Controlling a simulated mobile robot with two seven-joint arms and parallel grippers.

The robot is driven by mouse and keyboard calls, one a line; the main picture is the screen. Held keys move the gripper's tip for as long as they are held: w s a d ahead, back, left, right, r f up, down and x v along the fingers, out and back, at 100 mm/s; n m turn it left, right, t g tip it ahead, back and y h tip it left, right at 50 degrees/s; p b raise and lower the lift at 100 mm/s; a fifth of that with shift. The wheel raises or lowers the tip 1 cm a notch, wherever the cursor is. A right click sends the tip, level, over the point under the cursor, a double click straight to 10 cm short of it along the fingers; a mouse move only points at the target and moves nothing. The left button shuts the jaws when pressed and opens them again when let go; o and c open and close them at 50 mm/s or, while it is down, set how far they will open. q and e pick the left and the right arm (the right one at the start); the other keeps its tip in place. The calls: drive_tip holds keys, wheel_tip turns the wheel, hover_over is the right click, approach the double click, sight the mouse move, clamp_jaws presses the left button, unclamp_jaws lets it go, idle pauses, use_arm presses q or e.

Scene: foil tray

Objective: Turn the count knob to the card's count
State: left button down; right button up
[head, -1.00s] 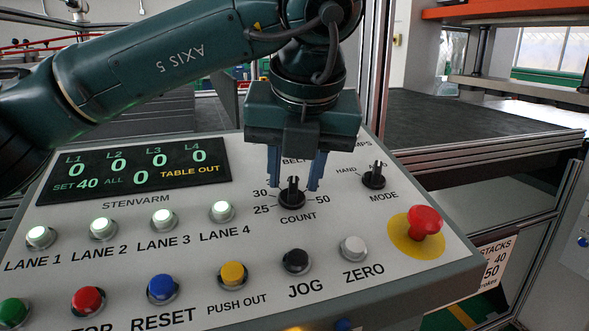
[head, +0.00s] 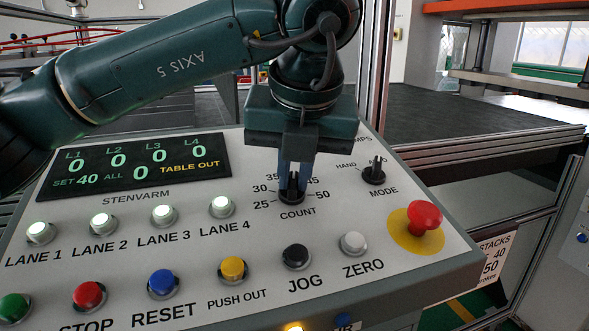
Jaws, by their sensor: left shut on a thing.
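The count knob (head: 291,196) is a small black knob on the sloped grey panel (head: 130,220), with marks 25, 30, 35, 45 and 50 showing around it. My left gripper (head: 294,182) points down from above and is shut on the knob. Its blue fingers hide the knob's top and pointer, so I cannot tell its exact setting. The display (head: 130,167) reads SET 40, with zeros for the lanes and TABLE OUT. A white card (head: 493,260) at the right is partly cut off by the panel; it shows STACKS, 40 and 50. My right gripper is not in view.
The mode knob (head: 374,172) and the red mushroom button (head: 425,216) on its yellow disc stand right of the gripper. Lit lane buttons (head: 163,216) and a front row including reset (head: 162,283) and jog (head: 296,257) lie left and below.

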use_arm(q)
drive_tip(key=shift+m, duration=0.3)
drive_tip(key=m+b, duration=0.1)
drive_tip(key=m, duration=0.2)
drive_tip(key=shift+m+h, duration=0.4)
drive_tip(key=shift+m, duration=1.7)
drive_tip(key=c, duration=1.5)
unclamp_jaws()
drive_tip(key=v, duration=1.3)
drive_tip(key=shift+w+r+b, duration=0.1)
drive_tip(key=shift+b, duration=0.3)
